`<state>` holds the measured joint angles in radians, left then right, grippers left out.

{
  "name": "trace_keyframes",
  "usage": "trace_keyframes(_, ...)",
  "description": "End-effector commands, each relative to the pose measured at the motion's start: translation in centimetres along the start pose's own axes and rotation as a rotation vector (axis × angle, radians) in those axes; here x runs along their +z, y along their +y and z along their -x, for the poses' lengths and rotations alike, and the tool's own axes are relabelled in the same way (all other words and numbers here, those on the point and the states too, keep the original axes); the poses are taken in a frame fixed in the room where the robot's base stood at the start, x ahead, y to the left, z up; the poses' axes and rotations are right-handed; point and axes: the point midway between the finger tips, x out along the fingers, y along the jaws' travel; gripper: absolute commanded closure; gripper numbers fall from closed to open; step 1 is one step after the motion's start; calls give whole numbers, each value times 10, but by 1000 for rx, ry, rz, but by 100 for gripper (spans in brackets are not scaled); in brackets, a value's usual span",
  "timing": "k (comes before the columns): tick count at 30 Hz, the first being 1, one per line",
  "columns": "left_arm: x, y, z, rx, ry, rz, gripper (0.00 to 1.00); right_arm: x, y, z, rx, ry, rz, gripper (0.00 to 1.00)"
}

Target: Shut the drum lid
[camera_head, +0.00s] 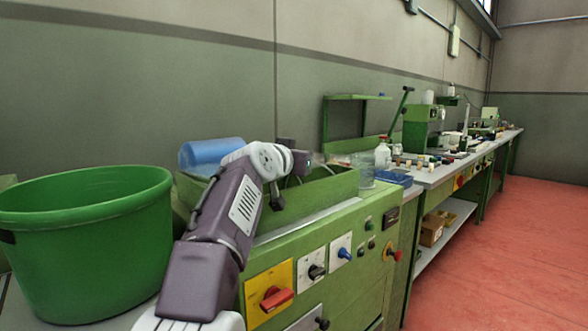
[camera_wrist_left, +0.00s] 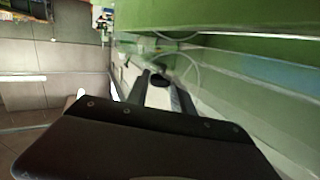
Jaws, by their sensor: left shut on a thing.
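My left arm reaches over a green machine (camera_head: 330,235), and its left gripper (camera_head: 291,158) is at the machine's open-topped trough. In the left wrist view the left gripper (camera_wrist_left: 160,88) has its dark fingers closed around a small dark piece, which looks like the handle of the drum lid. A thin, curved, clear edge beside the fingers appears to be the drum lid (camera_wrist_left: 193,70). The lid is see-through and hard to make out, so I cannot tell its angle. The wrist housing hides the lower part of that view. My right gripper is not in view.
A large green tub (camera_head: 85,235) stands left of my arm. A blue cylinder (camera_head: 208,152) lies behind the arm. Knobs and a red switch (camera_head: 276,297) face the front. A blue tray (camera_head: 394,178), a white bottle (camera_head: 382,154) and a long workbench extend right. The red floor is clear.

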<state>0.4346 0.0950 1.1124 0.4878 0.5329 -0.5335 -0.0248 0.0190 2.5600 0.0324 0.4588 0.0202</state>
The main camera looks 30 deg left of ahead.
Motion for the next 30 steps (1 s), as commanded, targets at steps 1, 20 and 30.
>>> trace_keyframes(1, 18, 3, -2, -1, 9, -17, 100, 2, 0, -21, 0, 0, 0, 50)
trace_keyframes(20, 37, 7, -4, -12, 41, -98, 100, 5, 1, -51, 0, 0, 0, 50)
trace_keyframes(30, 38, 7, -4, -11, 39, -97, 50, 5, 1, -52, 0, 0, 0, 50)
